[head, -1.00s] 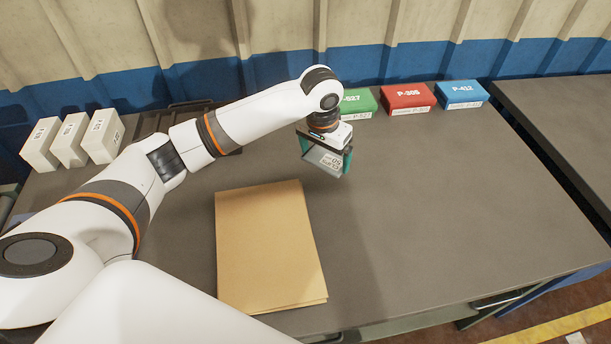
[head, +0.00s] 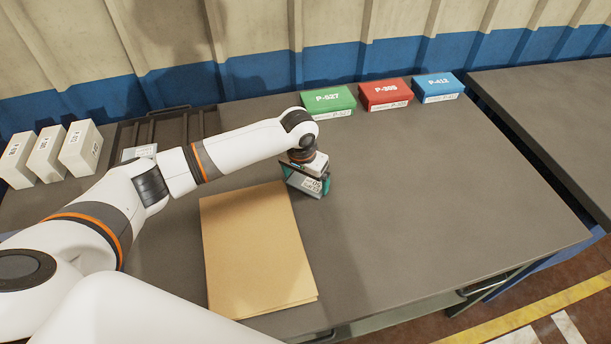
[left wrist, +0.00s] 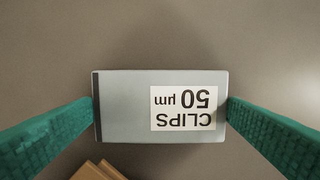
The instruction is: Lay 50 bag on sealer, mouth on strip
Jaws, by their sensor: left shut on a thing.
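The bag, a flat grey packet (head: 303,180) with a white label, is held in my left gripper (head: 307,182) over the table, right of the brown sheets' far corner. In the left wrist view the bag (left wrist: 122,108) lies between the two green fingers (left wrist: 160,112), which meet its short ends. Its label reads "CLIPS 50 µm" upside down, and a dark band runs along its left end. I cannot tell whether it touches the table. I cannot make out a sealer or strip in these views. My right gripper is not in view.
Brown sheets (head: 255,250) lie at the front. A dark tray (head: 190,122) with a grey packet (head: 140,152) is behind my arm. Several white boxes (head: 80,150) stand at left. Green (head: 328,101), red (head: 386,94) and blue (head: 437,88) boxes line the back. The table's right is clear.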

